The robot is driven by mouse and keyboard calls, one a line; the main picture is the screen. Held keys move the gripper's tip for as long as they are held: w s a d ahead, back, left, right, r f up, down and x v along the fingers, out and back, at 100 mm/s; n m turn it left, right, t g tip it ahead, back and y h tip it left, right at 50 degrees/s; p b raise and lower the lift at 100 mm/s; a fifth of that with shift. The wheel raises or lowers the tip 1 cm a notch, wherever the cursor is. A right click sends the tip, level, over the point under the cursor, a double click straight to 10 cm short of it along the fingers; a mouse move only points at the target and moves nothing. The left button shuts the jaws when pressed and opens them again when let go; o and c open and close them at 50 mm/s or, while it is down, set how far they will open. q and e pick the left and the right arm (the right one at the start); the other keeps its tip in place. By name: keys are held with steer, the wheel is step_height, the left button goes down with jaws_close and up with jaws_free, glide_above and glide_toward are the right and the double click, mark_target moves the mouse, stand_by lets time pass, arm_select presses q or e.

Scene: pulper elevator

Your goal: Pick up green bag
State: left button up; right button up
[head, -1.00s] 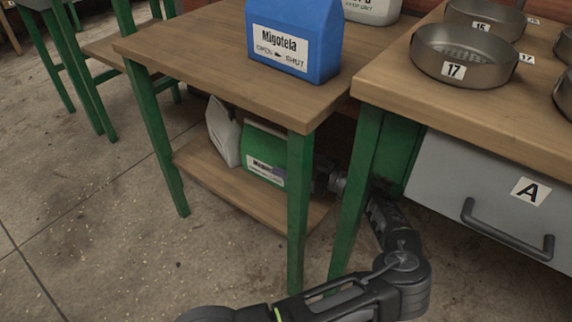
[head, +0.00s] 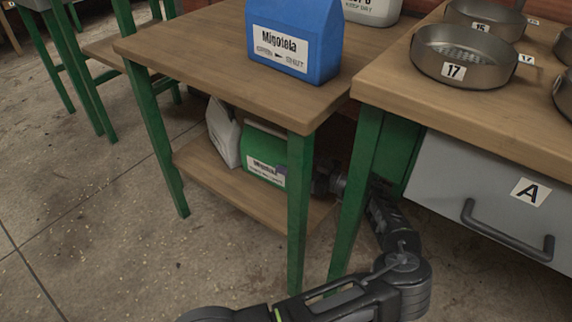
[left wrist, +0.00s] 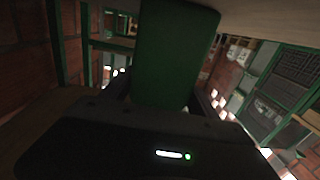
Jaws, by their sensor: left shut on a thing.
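The green bag (head: 266,147) with a white label is on the lower shelf of the small wooden table, behind its front right leg. My left gripper (head: 320,181) reaches in from the right, between table legs, and is shut on the bag's right side. The front leg partly hides the gripper and the bag's right end. In the left wrist view the green bag (left wrist: 175,50) fills the space between the fingers of my left gripper (left wrist: 160,98). I cannot tell whether the bag touches the shelf. My right gripper is not in view.
A white bag (head: 224,134) stands just left of the green one on the lower shelf (head: 215,178). Green legs (head: 299,215) and the tabletop (head: 200,55) closely enclose the arm. A blue bag (head: 295,38) stands on top. A grey drawer (head: 480,190) is at right.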

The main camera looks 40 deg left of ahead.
arm_select(q)
jaws_close()
steer(key=shift+r, duration=0.25)
